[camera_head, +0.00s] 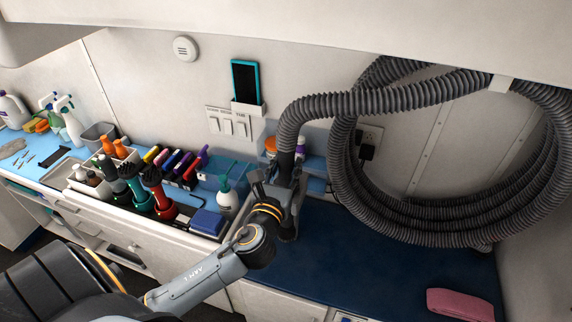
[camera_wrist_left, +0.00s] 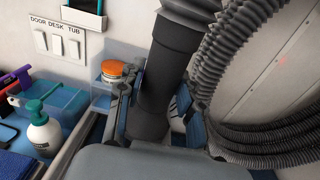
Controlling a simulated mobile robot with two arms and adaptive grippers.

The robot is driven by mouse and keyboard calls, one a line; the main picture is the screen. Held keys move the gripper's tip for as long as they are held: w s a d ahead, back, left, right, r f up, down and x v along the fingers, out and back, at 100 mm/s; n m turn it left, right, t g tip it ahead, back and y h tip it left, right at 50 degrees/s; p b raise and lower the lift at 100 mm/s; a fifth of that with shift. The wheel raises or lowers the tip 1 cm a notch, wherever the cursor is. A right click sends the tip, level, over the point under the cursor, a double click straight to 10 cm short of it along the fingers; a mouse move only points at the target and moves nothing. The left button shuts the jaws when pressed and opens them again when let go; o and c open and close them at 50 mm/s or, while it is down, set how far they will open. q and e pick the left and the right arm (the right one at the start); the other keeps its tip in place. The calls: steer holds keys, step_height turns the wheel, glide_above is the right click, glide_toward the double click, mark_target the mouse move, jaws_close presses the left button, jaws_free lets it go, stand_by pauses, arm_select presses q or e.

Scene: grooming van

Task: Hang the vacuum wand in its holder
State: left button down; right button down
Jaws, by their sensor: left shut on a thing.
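The vacuum wand (camera_head: 286,165) is a dark tube joined to the end of a thick grey ribbed hose (camera_head: 375,101). My left gripper (camera_head: 278,182) is shut on the wand, above the counter near the back wall. In the left wrist view the wand (camera_wrist_left: 168,65) stands slightly tilted between the fingers of my left gripper (camera_wrist_left: 152,105). Its lower end is hidden behind the gripper body. I cannot make out the wand's holder for certain in either view. My right gripper is not in view.
The hose coils hang on the right wall. The blue counter (camera_head: 370,265) is mostly clear, with a folded pink towel (camera_head: 460,303) at right. A pump bottle (camera_head: 228,196), orange-lidded jar (camera_wrist_left: 113,70) and several grooming tools stand left of the gripper. Switches (camera_head: 229,123) are on the wall.

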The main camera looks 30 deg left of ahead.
arm_select(q)
steer(key=shift+c, duration=0.7)
jaws_free()
steer(key=shift+f, duration=0.15)
steer(key=shift+s, duration=0.1)
steer(key=shift+v, duration=4.95)
